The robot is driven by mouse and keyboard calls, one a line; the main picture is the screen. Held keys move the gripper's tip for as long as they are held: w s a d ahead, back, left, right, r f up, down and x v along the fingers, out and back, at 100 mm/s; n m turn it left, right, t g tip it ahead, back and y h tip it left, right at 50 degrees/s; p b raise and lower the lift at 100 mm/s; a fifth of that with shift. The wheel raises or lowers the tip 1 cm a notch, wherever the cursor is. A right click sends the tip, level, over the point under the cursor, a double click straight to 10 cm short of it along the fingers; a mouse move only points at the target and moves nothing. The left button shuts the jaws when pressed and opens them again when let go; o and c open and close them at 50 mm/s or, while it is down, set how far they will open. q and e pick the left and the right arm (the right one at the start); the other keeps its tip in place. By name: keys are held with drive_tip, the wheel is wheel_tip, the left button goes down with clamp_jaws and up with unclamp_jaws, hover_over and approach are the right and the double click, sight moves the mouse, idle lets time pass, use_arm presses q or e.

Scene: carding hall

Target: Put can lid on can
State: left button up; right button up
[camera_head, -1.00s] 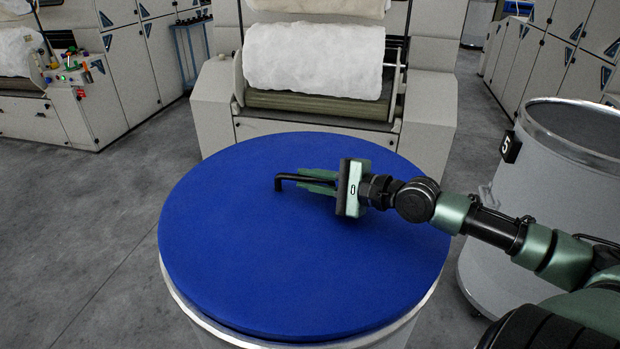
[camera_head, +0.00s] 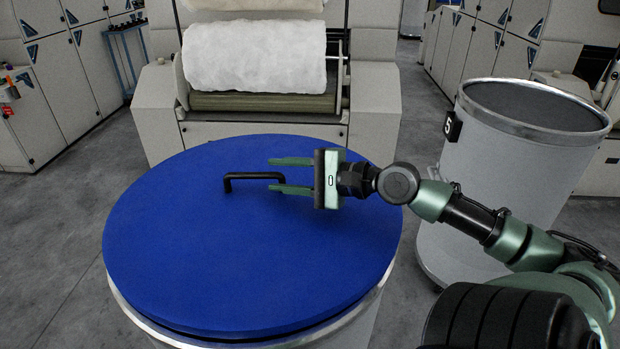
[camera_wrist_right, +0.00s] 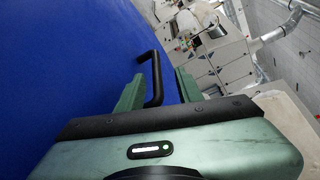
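The blue round can lid (camera_head: 230,250) lies flat on top of the light grey can (camera_head: 365,325). A dark gap shows between the lid and the can's rim along the front right. The lid's black bar handle (camera_head: 250,176) stands up near its middle. My right gripper (camera_head: 291,175) is open, its green fingers spread on either side of the handle's right end without visibly gripping it. In the right wrist view the handle (camera_wrist_right: 155,75) stands between the two spread fingers. My left gripper is not in view.
A second, open grey can (camera_head: 495,180) marked 5 stands to the right, behind my right arm. A carding machine with a white fibre roll (camera_head: 255,57) stands right behind the lidded can. Grey floor is free at the left.

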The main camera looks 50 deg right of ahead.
drive_tip(key=b+v, duration=0.1)
drive_tip(key=v, duration=0.5)
drive_tip(key=shift+s+d, duration=0.1)
drive_tip(key=shift+s, duration=0.15)
drive_tip(key=shift+r, duration=0.1)
